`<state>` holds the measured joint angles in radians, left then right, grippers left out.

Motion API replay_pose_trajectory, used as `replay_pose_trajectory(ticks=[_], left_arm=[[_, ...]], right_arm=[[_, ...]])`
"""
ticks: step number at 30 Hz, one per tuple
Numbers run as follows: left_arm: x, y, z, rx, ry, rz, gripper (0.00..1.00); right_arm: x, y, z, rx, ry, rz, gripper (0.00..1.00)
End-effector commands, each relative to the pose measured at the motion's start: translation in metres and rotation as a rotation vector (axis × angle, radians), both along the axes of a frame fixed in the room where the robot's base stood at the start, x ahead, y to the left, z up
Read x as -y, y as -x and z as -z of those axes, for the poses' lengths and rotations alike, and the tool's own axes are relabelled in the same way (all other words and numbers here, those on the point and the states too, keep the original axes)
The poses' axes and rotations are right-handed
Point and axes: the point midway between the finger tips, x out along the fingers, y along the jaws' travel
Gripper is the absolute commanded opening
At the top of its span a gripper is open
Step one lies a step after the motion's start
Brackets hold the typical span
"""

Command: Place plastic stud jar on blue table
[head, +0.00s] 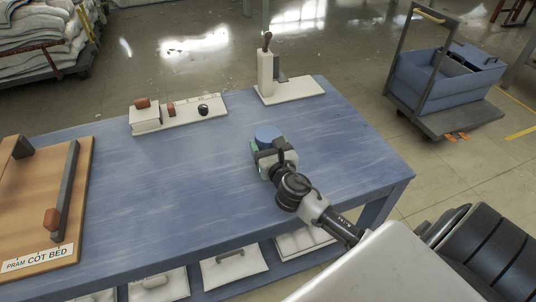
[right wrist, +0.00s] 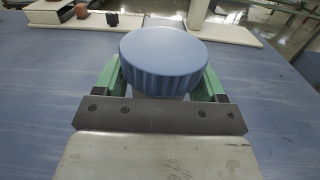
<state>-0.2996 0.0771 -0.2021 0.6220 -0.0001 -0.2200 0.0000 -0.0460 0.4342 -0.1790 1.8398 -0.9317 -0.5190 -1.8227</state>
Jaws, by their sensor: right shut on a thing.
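The plastic stud jar shows a round blue ribbed lid (right wrist: 163,58) in the right wrist view, between the two green fingers of my right gripper (right wrist: 163,85). In the head view the blue lid (head: 267,133) shows just beyond my right gripper (head: 262,146), which is shut on the jar. The jar is over the blue table (head: 200,185), at or close above its top; I cannot tell whether it touches. The jar's body is mostly hidden below the lid and by the gripper. My left gripper is not in view.
A white tray with small items (head: 190,118) and a white stand with an upright post (head: 290,90) lie along the far edge. A wooden board (head: 50,195) covers the left end. A blue cart (head: 430,85) stands beyond, right.

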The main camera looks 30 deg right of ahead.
Motion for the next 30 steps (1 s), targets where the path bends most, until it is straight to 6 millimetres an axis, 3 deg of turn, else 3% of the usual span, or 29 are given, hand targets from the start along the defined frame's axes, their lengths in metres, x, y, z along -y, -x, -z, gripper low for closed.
replay_pose_trajectory(ticks=[1, 5, 17, 18, 23, 30], left_arm=[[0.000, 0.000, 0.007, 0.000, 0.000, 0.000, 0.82], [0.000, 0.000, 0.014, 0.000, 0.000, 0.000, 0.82], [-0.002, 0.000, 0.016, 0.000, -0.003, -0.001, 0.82], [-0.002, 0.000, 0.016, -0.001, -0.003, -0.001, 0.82], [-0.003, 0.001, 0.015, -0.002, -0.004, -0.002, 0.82], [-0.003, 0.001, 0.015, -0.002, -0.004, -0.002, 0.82]], right_arm=[[0.000, 0.001, 0.014, -0.004, -0.003, 0.003, 0.45], [0.000, 0.001, 0.030, -0.002, -0.003, 0.002, 0.45], [0.000, 0.001, 0.034, -0.002, 0.000, 0.000, 0.45], [0.000, 0.001, 0.035, -0.003, -0.001, 0.000, 0.72], [0.000, 0.001, 0.034, -0.003, -0.001, 0.000, 0.96], [0.000, 0.001, 0.033, -0.003, -0.001, 0.000, 0.96]])
